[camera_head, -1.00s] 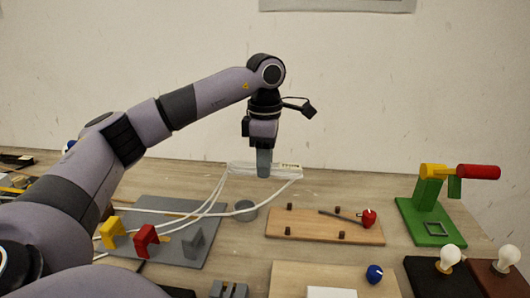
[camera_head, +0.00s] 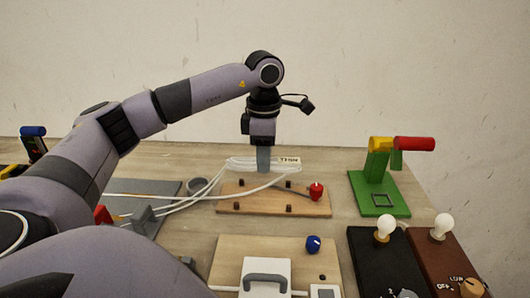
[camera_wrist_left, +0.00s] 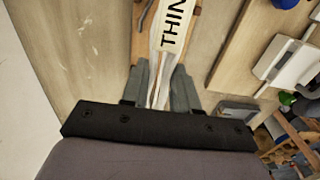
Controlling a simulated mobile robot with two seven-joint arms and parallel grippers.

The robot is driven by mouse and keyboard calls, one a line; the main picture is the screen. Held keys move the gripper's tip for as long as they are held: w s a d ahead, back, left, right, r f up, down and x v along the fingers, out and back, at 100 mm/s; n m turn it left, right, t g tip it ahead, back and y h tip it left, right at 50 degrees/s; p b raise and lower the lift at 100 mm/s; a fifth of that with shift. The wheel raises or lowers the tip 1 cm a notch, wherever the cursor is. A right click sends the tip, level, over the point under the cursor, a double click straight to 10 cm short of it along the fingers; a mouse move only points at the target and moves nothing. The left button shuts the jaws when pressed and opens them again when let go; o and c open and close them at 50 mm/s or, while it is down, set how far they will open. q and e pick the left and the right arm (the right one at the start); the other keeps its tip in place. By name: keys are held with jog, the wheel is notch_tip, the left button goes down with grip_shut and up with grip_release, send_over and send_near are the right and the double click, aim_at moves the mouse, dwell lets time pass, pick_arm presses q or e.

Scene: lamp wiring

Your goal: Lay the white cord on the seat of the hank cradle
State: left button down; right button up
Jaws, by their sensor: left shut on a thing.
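The white cord (camera_head: 240,166) is a bundled hank with a pale tag reading "THIN" (camera_head: 289,160). My left gripper (camera_head: 263,166) points down and is shut on the hank, above the back of a pegged wooden board (camera_head: 262,206). In the left wrist view the cord (camera_wrist_left: 158,80) runs between the grey fingers (camera_wrist_left: 163,92). Strands of it trail left toward the grey plate (camera_head: 165,192), their ends hidden by my arm. I cannot tell for certain which fixture is the hank cradle. My right gripper is out of view.
The pegged board carries a red knob (camera_head: 316,191). A green stand with a yellow and red handle (camera_head: 378,200) is at right. Two bulbs (camera_head: 386,228) (camera_head: 442,226) stand front right. Bare table lies between board and green stand.

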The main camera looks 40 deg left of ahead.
pick_arm(q)
jog(key=shift+f+b, duration=2.15)
jog(key=shift+f, duration=0.3)
jog(key=shift+f, duration=0.1)
jog(key=shift+f, duration=0.65)
jog(key=shift+f, duration=0.1)
jog(key=shift+f+b, duration=0.4)
jog(key=shift+f, duration=0.2)
